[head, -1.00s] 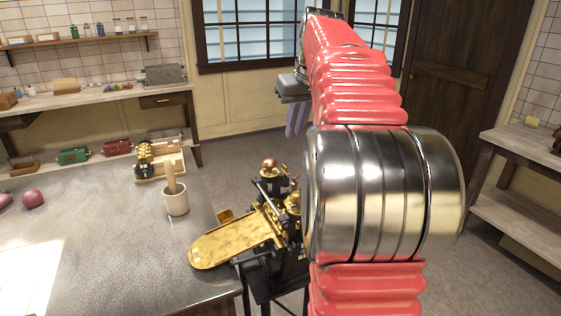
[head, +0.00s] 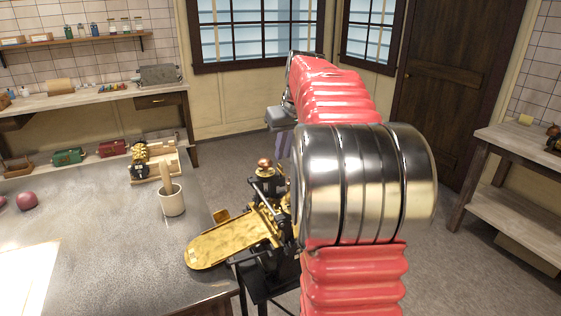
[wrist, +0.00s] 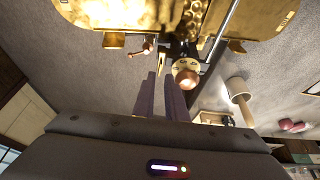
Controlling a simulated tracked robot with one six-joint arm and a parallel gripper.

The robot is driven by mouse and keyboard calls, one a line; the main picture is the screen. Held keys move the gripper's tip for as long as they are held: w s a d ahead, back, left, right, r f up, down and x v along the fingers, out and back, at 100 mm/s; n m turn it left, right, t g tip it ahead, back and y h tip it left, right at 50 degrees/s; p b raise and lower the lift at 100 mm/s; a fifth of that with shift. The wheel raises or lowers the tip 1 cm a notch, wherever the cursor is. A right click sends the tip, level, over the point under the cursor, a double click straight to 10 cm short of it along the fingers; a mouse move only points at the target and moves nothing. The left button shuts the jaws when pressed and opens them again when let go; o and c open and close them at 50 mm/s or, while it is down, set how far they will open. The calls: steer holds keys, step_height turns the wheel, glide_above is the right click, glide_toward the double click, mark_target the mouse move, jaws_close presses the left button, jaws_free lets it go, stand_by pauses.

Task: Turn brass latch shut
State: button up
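A brass machine with a long rounded gold plate (head: 228,240) stands on a black body at the bench's right edge. A copper ball knob (head: 265,163) tops it; in the wrist view a copper ball (wrist: 187,77) shows just beyond my fingers. A small copper-tipped lever (wrist: 141,50) sits left of it there, by the plate (wrist: 110,12). I cannot tell which part is the latch. My gripper's purple fingers (wrist: 163,98) are close together and seem empty, apart from the machine; their gap is unclear. In the head view my arm hides part of the machine and gripper.
A cream mortar with a pestle (head: 171,200) stands on the grey bench (head: 110,235) left of the machine. A small brass device on a wooden base (head: 153,160) is behind it. Open floor (head: 225,150) lies behind the machine, and a side table (head: 510,190) stands right.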

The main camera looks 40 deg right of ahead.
mark_target(279, 165)
steer(key=x, duration=0.4)
steer(key=shift+w+d+f, duration=0.1)
steer(key=shift+w+f, duration=0.05)
steer(key=shift+f, duration=0.25)
steer(key=shift+c, duration=0.5)
jaws_close()
